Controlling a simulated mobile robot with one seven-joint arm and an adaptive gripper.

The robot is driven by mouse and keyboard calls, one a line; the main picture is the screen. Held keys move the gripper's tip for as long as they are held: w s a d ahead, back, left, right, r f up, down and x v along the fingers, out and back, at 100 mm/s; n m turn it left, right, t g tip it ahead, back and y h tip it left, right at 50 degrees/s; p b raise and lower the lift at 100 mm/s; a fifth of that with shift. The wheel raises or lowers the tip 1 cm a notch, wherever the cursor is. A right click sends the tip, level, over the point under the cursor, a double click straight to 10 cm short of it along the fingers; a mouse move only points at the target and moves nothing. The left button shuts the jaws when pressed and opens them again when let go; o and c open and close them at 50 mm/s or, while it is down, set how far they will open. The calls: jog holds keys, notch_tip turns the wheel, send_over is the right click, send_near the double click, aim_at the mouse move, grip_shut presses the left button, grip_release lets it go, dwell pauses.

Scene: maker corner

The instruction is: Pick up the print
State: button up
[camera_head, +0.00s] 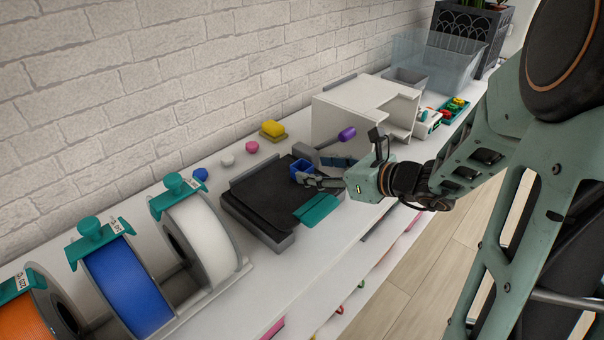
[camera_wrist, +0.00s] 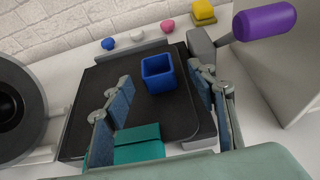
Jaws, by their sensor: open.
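The print is a small blue open-topped box (camera_head: 300,169) standing upright on the black print bed (camera_head: 262,203). In the wrist view the box (camera_wrist: 158,76) sits toward the far part of the bed (camera_wrist: 100,75), with its hollow top showing. My gripper (camera_head: 318,172) is open, and its fingers point at the box from the right in the head view. In the wrist view my gripper (camera_wrist: 158,84) has one finger on each side of the line to the box. I cannot tell whether the fingertips touch it. In the head view they partly cover it.
A purple-handled tool (camera_head: 347,134) stands close behind my gripper. A teal tab (camera_head: 318,209) juts from the bed's front. Filament spools (camera_head: 128,286) stand at left, and a white box-shaped stand (camera_head: 350,105) is at the back right. Small coloured pieces (camera_head: 252,147) line the wall side.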

aim_at(309, 171)
jog(key=x, duration=0.2)
jog(key=b+x, duration=0.1)
jog(key=x, duration=0.1)
jog(key=shift+a+f, duration=0.25)
jog(key=shift+f, duration=0.1)
jog(key=shift+c, duration=0.3)
jog(key=c, duration=0.9)
